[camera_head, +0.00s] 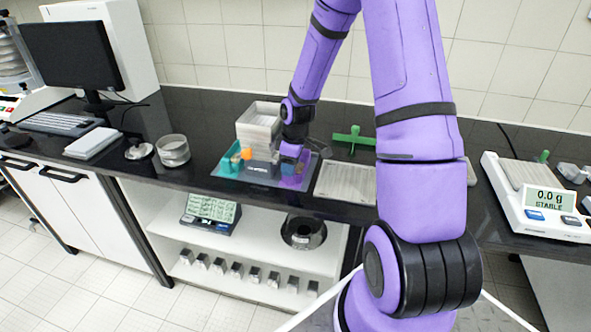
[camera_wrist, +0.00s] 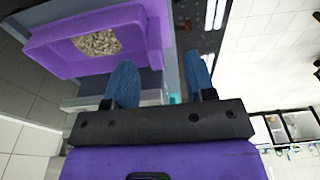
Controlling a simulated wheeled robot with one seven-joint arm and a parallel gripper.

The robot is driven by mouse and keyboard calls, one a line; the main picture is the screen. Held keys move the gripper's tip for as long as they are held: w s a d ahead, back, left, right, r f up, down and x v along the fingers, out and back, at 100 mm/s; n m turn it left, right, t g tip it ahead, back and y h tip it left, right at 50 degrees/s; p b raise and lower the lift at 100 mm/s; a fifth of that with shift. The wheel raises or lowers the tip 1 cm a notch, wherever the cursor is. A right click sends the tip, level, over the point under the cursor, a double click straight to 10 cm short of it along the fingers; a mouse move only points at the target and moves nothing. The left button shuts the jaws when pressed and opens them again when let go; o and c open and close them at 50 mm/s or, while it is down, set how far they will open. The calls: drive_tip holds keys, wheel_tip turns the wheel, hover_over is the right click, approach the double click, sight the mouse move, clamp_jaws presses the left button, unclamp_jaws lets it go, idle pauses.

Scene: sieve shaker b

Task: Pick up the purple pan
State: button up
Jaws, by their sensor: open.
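The purple pan (camera_wrist: 67,62) shows large in the wrist view, with grey-brown grains on its floor. In the head view the pan (camera_head: 291,183) is small, on a grey-blue tray (camera_head: 227,173) and partly hidden by my arm's end. My gripper (camera_wrist: 162,77) is open, with its two blue fingers apart. One finger overlaps the pan's near side in the picture and the other is off to its right. I see no grip on the pan; whether a finger touches its wall I cannot tell. In the head view my gripper (camera_head: 291,158) is just above the pan.
A teal pan and an orange item (camera_head: 246,153) are just left of the purple pan. A stack of light trays (camera_head: 257,122) stands behind. A ribbed pale tray (camera_head: 346,183) and a green-handled tool (camera_head: 353,138) are to the right. A balance (camera_head: 540,200) stands at far right.

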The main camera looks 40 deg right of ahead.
sight(290, 184)
drive_tip(key=f, duration=0.5)
drive_tip(key=shift+w+d, duration=0.1)
drive_tip(key=shift+w, duration=0.25)
clamp_jaws()
